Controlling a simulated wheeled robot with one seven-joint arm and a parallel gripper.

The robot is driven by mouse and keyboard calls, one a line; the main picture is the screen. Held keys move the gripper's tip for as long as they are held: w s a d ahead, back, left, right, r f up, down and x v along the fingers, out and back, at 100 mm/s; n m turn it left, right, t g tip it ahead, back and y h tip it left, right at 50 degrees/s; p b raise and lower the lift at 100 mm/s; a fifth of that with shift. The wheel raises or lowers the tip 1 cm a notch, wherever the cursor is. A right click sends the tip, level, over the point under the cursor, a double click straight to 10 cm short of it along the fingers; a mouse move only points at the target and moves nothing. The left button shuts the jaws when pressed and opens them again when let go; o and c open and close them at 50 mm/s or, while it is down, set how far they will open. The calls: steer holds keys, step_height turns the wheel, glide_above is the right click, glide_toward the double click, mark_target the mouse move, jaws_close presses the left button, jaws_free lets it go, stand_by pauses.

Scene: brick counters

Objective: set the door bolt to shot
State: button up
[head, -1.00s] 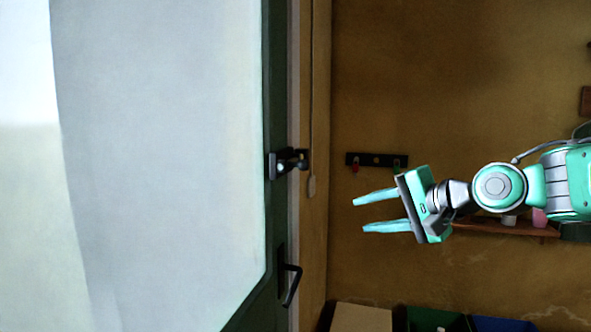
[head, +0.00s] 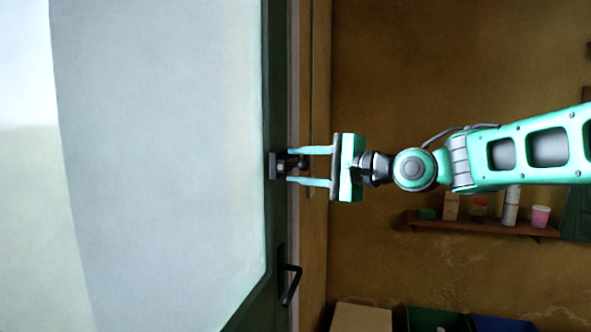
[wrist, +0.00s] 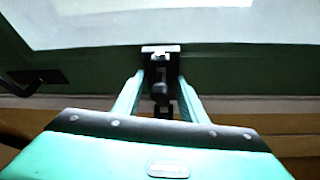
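The black door bolt (head: 279,165) is mounted at the edge of the green-framed door (head: 276,95), above the door handle. In the wrist view the bolt (wrist: 160,75) shows its dark knob between my fingers. My gripper (head: 304,167) is open, with one finger above and one below the bolt in the head view. The fingers appear apart from the knob in the wrist view. Whether the bolt's bar reaches the frame side is partly hidden by my fingers.
A black door handle (head: 290,285) sits below the bolt. A brown shelf (head: 480,228) with small items, including a pink cup (head: 540,216), is on the right wall. A pale box (head: 361,318) and coloured bins stand at the bottom.

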steer(key=shift+w+a, duration=0.45)
steer(key=shift+a, duration=0.1)
jaws_close()
steer(key=shift+w+d+f, duration=0.1)
steer(key=shift+w+d, duration=0.15)
steer(key=shift+w, duration=0.4)
steer(key=shift+w+d+r, duration=0.1)
steer(key=shift+w+d, duration=0.1)
steer(key=shift+w, duration=0.4)
steer(key=shift+w+d+f, duration=0.1)
steer(key=shift+w+d, duration=0.15)
steer(key=shift+w, duration=0.4)
jaws_free()
steer(key=shift+w, duration=0.15)
steer(key=v, duration=1)
steer(key=shift+s+d, duration=0.25)
steer(key=shift+d, duration=0.05)
